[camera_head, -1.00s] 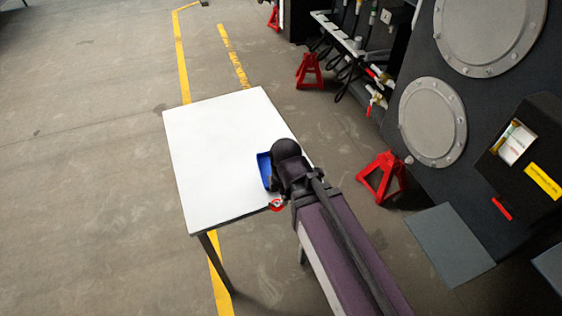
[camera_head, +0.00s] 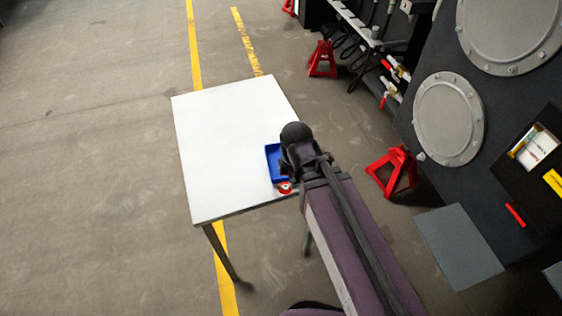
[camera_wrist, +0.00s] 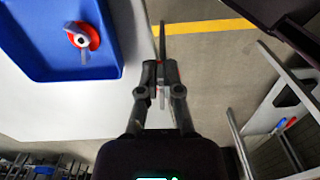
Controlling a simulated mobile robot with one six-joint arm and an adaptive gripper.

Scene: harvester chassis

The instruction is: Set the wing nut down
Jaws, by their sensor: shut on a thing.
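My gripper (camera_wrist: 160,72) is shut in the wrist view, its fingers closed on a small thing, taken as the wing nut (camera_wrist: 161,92). Only a narrow pale and reddish sliver of it shows between the fingers. In that view the gripper appears just right of the blue tray (camera_wrist: 50,68), against the floor. The tray lies on the white table (camera_head: 215,145). A red round part with a pale centre (camera_wrist: 82,38) and a grey tab appears within the tray. In the head view my arm hides the gripper and part of the tray (camera_head: 272,155).
The table's left and far parts are bare. Red jack stands (camera_head: 392,170) and the dark chassis (camera_head: 480,180) with round covers stand to the right. Yellow lines (camera_head: 194,50) mark the floor. Grey plates (camera_head: 458,245) lie at the lower right.

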